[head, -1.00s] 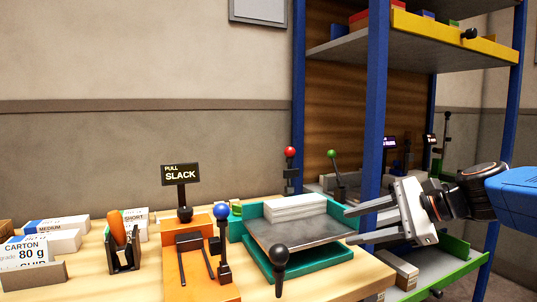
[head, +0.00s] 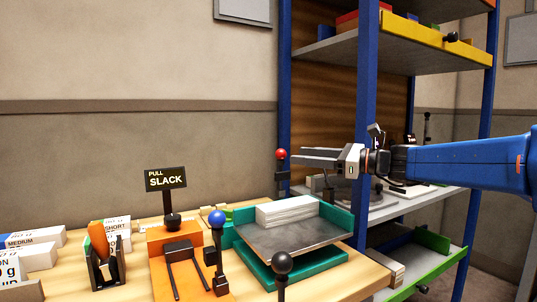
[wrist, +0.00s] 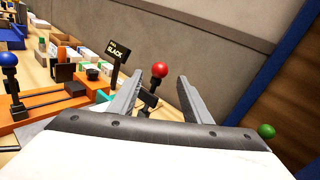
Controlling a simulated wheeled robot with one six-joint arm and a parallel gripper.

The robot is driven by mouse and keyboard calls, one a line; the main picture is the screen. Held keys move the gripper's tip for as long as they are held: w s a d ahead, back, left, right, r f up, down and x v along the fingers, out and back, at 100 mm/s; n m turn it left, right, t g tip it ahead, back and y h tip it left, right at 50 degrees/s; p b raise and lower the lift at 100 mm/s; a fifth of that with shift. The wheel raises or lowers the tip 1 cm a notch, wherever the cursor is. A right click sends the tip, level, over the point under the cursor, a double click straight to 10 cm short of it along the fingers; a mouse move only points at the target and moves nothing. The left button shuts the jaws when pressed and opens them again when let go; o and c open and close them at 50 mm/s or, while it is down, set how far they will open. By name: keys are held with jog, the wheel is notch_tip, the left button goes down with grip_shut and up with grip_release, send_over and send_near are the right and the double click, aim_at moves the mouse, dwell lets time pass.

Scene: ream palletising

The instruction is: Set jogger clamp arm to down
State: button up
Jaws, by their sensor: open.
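A red-knobbed lever (head: 281,155), which appears to be the jogger clamp arm, stands upright behind the teal jogger tray (head: 335,214). In the wrist view its red knob (wrist: 159,70) shows between my fingertips, beyond them. A white paper stack (head: 287,210) lies on the tray's grey plate. My gripper (head: 297,157) is open and empty, level, pointing left, with its fingertips just right of the red knob in the head view. I cannot tell whether they touch it.
A blue-knobbed lever (head: 217,218) stands on the orange unit, beside the SLACK sign (head: 166,179). A black-knobbed lever (head: 283,263) is in front of the tray. A green knob (wrist: 266,131) lies right of my fingers. A blue-posted shelf (head: 366,130) stands behind.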

jog(key=x, duration=1.1)
jog(key=shift+a, duration=0.25)
